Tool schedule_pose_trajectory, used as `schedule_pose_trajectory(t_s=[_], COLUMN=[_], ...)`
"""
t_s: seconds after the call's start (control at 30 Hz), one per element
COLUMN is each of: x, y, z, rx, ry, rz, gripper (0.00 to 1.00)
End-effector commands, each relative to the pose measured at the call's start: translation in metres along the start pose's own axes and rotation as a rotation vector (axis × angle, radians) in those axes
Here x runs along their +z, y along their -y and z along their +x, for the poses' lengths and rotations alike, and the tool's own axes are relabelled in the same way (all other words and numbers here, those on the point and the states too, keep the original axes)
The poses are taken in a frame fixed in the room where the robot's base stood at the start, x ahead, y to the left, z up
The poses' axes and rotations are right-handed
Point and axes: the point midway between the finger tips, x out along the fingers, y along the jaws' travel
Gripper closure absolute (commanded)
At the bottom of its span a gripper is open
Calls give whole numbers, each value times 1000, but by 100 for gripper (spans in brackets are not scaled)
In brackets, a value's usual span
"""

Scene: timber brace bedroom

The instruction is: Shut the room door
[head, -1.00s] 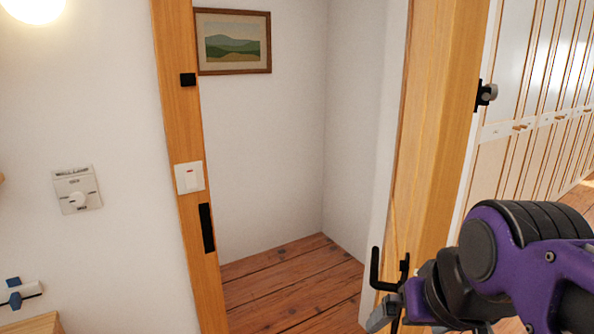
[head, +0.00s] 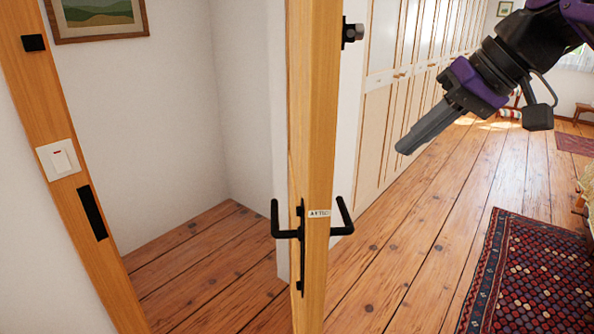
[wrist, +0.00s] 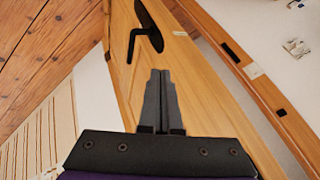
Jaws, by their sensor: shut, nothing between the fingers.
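The wooden room door (head: 318,120) stands open in the head view, seen nearly edge-on, with black lever handles (head: 343,217) on both sides. The wooden door frame (head: 68,170) is at the left, with a black strike plate (head: 92,212) on it, and the doorway between is open. My gripper (head: 402,150) is shut and empty, to the right of the door and above the handle height in the picture. In the wrist view the shut fingers (wrist: 160,75) point along the door face (wrist: 185,85), with a handle (wrist: 133,42) beyond them. Contact with the door is not visible.
A light switch (head: 58,159) is on the frame. Tall wardrobes (head: 385,110) line the wall behind the door. A patterned rug (head: 530,270) lies at right. The plank floor (head: 420,240) between door and rug is clear.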

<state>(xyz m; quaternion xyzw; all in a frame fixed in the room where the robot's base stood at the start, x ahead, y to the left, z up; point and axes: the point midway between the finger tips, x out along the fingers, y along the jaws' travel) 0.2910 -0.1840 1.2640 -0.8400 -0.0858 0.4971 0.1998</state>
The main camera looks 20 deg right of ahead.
Motion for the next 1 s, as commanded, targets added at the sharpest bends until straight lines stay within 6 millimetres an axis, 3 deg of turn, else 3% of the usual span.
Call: schedule_pose_trajectory(t_s=[0.13, 0.27, 0.67, 1.0], x=[-2, -1, -1, -2], y=[-6, -6, -5, 28], z=[-2, 13, 96, 113], rx=[-4, -4, -4, -4], ry=[0, 1, 2, -2], rz=[4, 5, 4, 4], gripper=[100, 100, 100, 100])
